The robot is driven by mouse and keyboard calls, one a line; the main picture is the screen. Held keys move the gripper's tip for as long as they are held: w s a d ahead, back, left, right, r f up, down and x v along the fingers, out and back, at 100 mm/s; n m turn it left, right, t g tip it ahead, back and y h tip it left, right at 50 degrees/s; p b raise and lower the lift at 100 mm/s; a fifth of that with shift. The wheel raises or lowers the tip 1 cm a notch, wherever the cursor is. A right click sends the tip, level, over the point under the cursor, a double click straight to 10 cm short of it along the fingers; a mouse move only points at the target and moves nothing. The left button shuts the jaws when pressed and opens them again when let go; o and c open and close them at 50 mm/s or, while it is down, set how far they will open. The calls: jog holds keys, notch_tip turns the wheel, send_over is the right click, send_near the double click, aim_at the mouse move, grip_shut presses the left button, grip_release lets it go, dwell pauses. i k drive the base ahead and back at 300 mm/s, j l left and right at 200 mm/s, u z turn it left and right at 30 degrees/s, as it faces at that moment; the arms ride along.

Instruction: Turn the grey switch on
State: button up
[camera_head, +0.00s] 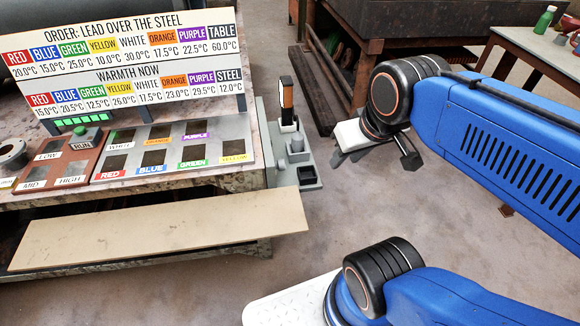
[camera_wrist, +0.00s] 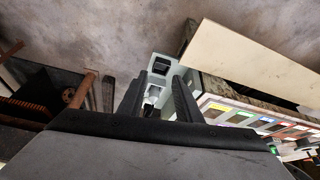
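A grey fixture (camera_head: 297,165) is fixed at the right end of the workbench, with a small grey block and knob-like part (camera_head: 297,145) and a square recess at its lower end. I cannot tell for certain which part is the grey switch, or its state. My gripper (camera_head: 373,160) is to the right of the fixture, apart from it, and empty. In the wrist view, the two dark fingers of my gripper (camera_wrist: 159,76) stand apart. The light grey fixture (camera_wrist: 163,56) with a dark square recess shows beyond and between them, partly hidden by the fingers.
An upright black and orange device (camera_head: 287,98) stands at the fixture's back. The bench holds a tray (camera_head: 172,150) with coloured labels, a red-brown panel (camera_head: 60,165) with a green RUN button, and a sign (camera_head: 130,60). A beige board (camera_head: 160,228) juts out in front.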

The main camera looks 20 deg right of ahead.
aim_at(280, 164)
jog(key=l+u, duration=0.25)
jog(key=l, duration=0.2)
jog(key=k+l+u, duration=0.2)
jog(key=l, duration=0.2)
jog(key=k+l+u, duration=0.1)
jog(key=l+u, duration=0.15)
jog(key=l, duration=0.15)
jog(key=i+l+u, duration=0.45)
jog(key=i+l, duration=0.4)
jog(key=k+j+u, duration=0.1)
jog(key=k+j, duration=0.3)
jog(key=k, duration=0.25)
jog(key=k+j+u, duration=0.15)
jog(key=k+j, duration=0.3)
jog(key=k, duration=0.2)
